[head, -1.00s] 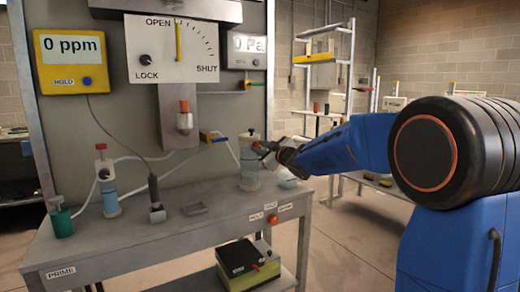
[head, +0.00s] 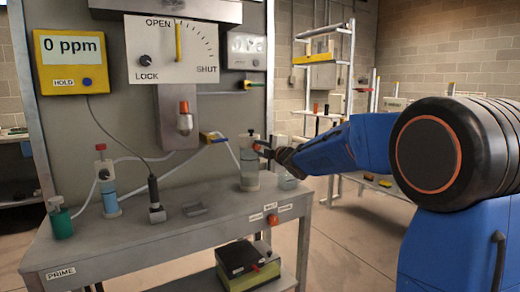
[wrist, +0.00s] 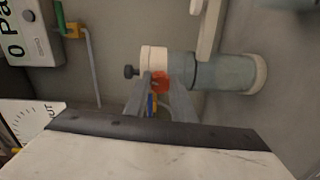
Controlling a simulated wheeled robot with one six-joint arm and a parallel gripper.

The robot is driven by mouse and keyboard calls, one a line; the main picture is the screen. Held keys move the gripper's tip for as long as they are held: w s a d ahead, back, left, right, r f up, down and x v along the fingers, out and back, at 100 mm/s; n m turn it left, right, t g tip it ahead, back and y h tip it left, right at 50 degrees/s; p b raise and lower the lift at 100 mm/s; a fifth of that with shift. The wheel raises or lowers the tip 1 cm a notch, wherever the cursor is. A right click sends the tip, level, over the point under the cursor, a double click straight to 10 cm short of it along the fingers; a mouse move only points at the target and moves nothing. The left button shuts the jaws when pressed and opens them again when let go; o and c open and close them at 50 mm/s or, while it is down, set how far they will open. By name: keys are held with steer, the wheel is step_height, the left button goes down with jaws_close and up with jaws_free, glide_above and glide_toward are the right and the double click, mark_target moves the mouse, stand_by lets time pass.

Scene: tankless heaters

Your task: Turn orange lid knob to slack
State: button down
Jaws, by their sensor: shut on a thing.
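The orange knob (wrist: 160,82) sits on the side of the pale lid of a clear cylinder (wrist: 222,72), which lies sideways in the wrist view. In the head view the cylinder (head: 249,172) stands upright at the right end of the bench. My gripper (wrist: 160,84) is shut on the orange knob, with one finger on each side. In the head view my gripper (head: 268,150) reaches the lid from the right, and the knob is mostly hidden by the fingers. The knob's turn angle cannot be told.
A dark knob (wrist: 131,71) stands out from the lid's top. A clear jar (head: 287,178) stands close to the right of the cylinder.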

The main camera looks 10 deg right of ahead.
steer(key=shift+n, duration=0.7)
steer(key=c, duration=1.5)
jaws_free()
steer(key=v, duration=1.7)
steer(key=shift+s, duration=0.2)
